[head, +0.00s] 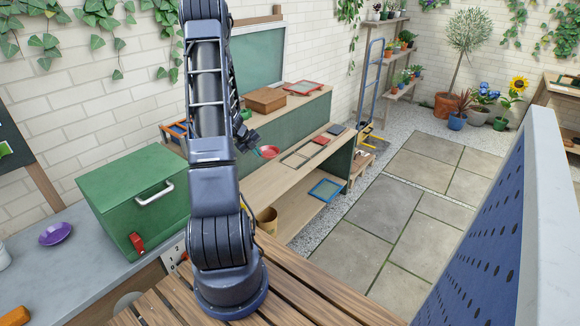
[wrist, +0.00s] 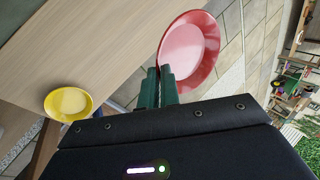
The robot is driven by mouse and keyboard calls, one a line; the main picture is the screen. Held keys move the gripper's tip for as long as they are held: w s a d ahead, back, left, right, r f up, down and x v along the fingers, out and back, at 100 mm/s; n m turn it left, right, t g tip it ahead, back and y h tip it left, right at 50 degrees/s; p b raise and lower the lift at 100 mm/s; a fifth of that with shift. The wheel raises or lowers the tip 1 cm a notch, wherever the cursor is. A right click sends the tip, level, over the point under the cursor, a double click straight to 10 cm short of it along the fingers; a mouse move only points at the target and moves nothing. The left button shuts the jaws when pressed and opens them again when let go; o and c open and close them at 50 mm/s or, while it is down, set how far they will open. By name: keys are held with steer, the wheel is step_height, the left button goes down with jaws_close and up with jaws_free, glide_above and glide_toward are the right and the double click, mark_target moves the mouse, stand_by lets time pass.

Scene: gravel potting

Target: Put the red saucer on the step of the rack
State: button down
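The red saucer (head: 268,151) is in the air above the wooden bench in the head view. In the wrist view the red saucer (wrist: 190,50) is large at the top, with its near rim at the green fingertips. My gripper (wrist: 158,84) is closed on that rim; in the head view my gripper (head: 252,144) is small and partly behind my arm. A low wooden stepped rack (head: 360,168) seems to stand at the far end of the bench, with a yellow item on or behind it; its details are too small to tell.
A blue tray (head: 326,190) lies below. Paving at right is clear.

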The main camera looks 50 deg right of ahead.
step_height(320, 180, down, 20)
stand_by(0.7)
steer(key=shift+f, duration=0.1)
steer(key=c, duration=1.6)
jaws_free()
steer(key=v, duration=1.2)
